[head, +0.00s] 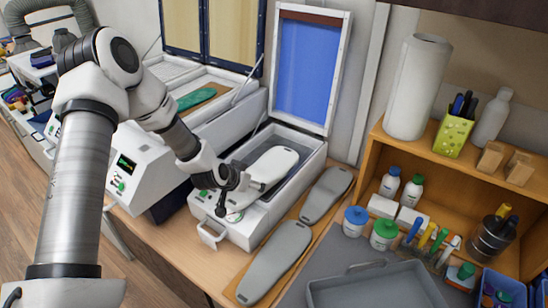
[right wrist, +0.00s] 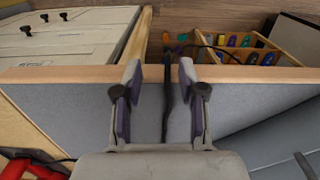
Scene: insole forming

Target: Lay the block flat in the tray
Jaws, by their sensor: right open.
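The white foot-shaped block (head: 274,161) is in the head view, over the grey well of the open forming machine (head: 262,213). I cannot tell whether it rests fully flat there. My left gripper (head: 254,186) is at its near end, touching or very close to it; its jaws are too small and dark to read. A grey tray (head: 398,274) lies at the bottom of the head view, its visible inside bare. My right gripper (right wrist: 160,75) is open in the right wrist view, with no block between its fingers. It is outside the head view.
Grey insole shapes (head: 274,262) lie beside the machine. The blue-lined lid (head: 307,75) stands open. A wooden shelf (head: 455,165) with bottles and tools stands at right.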

